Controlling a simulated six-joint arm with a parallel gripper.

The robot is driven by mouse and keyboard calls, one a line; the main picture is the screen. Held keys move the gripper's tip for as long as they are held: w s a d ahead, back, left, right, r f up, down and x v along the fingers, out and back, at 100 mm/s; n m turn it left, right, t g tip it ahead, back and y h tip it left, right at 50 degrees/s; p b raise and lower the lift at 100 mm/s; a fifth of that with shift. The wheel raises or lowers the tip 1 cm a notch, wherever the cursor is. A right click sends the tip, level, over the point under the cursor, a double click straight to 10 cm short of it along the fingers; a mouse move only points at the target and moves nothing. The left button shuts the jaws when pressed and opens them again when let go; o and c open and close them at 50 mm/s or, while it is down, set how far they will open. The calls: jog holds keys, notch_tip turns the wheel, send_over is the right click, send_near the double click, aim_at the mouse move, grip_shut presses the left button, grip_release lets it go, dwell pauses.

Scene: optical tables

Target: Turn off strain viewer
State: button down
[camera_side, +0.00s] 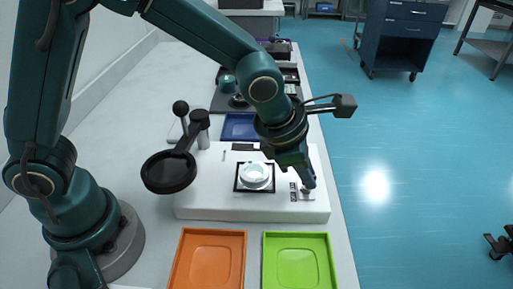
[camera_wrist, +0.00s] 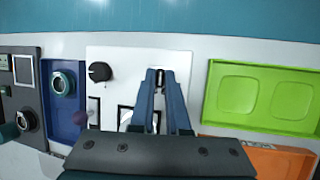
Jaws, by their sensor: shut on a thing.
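The strain viewer is a white box (camera_side: 220,205) with a black-framed round stage (camera_side: 255,176) on top and a round black viewing disc (camera_side: 170,172) on an arm at its left. My gripper (camera_side: 307,182) points down at the right end of the box, beside small dark switch parts (camera_side: 293,191). In the wrist view, my gripper (camera_wrist: 159,76) is over the white panel (camera_wrist: 115,58), its fingers close together on a small control that they mostly hide. A black knob (camera_wrist: 99,71) stands on the panel left of the fingers, apart from them.
An orange tray (camera_side: 207,232) and a green tray (camera_side: 297,235) lie in front of the box. A blue tray (camera_side: 240,126) and dark equipment (camera_side: 284,74) are behind it. The table's right edge is close to my gripper, with open floor beyond.

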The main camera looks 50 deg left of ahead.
jog(key=shift+s+d, duration=0.1)
dwell(0.4)
jog(key=c, duration=0.9)
grip_release()
jog(key=shift+v, duration=2.6)
jog(key=shift+f, duration=0.1)
